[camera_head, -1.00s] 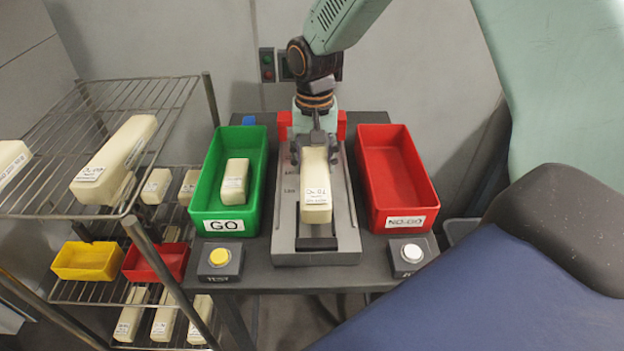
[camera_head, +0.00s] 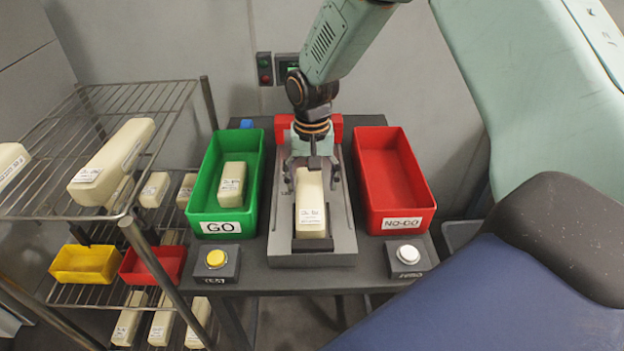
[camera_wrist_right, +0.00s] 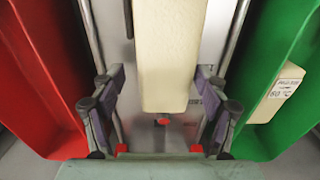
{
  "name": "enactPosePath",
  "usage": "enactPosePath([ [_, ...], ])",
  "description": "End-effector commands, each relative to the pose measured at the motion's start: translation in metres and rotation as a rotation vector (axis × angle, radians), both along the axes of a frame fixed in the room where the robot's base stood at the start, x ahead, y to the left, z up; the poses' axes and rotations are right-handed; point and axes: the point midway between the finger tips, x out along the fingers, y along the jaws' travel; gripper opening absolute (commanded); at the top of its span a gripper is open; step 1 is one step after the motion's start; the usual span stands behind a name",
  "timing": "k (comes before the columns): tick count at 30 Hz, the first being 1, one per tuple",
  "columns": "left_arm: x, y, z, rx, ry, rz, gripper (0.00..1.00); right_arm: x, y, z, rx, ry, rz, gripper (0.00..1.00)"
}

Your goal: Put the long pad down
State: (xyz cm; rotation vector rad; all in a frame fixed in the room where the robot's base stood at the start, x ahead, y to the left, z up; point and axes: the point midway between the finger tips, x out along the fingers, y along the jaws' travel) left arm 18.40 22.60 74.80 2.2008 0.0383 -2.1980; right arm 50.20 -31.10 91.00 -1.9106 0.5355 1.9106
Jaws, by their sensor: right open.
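The long pad (camera_head: 311,200) is a cream block with a white label on its near end. It lies lengthwise in the grey test fixture (camera_head: 290,258) on the dark table. My right gripper (camera_head: 315,180) is above the pad's far end, its fingers spread on either side of it. In the right wrist view the pad (camera_wrist_right: 170,60) lies between the two open fingers (camera_wrist_right: 160,125), with a gap on each side. My left gripper is not in view.
The green GO bin (camera_head: 208,213) on the left holds a shorter pad (camera_head: 232,183). The red NO-GO bin (camera_head: 402,213) on the right is empty. A yellow button (camera_head: 216,258) and a white button (camera_head: 408,253) stand in front. A wire rack (camera_head: 62,213) with pads and small bins is at left.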

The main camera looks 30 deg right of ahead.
Motion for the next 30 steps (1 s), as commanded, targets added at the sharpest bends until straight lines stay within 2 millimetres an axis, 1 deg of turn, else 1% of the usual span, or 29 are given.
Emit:
enactPosePath([
  [7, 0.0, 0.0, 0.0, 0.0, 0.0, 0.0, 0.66, 0.0, 0.0, 0.001, -0.001, -0.001, 0.0, 0.75],
  [11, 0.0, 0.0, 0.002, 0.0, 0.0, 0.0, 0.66, 0.001, 0.0, 0.012, 0.0, -0.004, 0.0, 0.75],
  [14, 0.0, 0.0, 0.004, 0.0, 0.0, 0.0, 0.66, 0.001, 0.0, 0.03, 0.0, -0.004, 0.0, 0.75],
  [21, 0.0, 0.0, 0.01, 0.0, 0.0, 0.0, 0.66, 0.001, 0.0, 0.08, 0.0, -0.004, 0.0, 0.75],
  [24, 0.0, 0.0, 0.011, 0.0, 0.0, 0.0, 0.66, 0.001, 0.0, 0.097, -0.001, -0.003, 0.0, 0.75],
  [27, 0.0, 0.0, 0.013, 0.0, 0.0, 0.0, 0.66, 0.001, 0.0, 0.109, 0.0, -0.002, 0.0, 0.75],
  [30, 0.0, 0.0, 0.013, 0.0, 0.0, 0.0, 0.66, 0.001, 0.0, 0.117, 0.0, -0.002, 0.0, 0.75],
])
